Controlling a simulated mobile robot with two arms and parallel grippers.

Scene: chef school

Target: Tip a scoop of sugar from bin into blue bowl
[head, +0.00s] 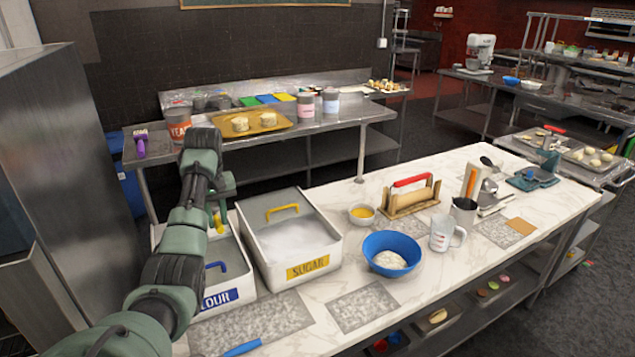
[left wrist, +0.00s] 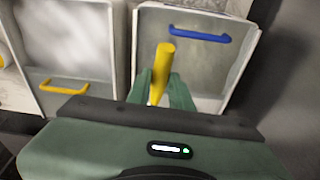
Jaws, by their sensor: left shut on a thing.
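The white sugar bin (head: 266,269), labelled SUGAR, stands on the marble counter. White sugar (head: 298,241) shows in its open front part, behind which is a lid with a yellow handle. The blue bowl (head: 391,243) stands to its right with a pale lumpy mass inside. My left gripper (left wrist: 160,92) is shut on a yellow handle (left wrist: 163,65), which also shows beside my arm in the head view (head: 218,222). It is over the flour bin (head: 243,283), left of the sugar bin. The handle's lower end is hidden. My right gripper is not in view.
A small bowl of yellow contents (head: 361,214), a wooden rack with a red handle (head: 412,196) and a clear measuring jug (head: 442,235) stand near the blue bowl. A blue-handled tool (head: 242,347) lies at the front edge. A steel cabinet (head: 75,140) is at left.

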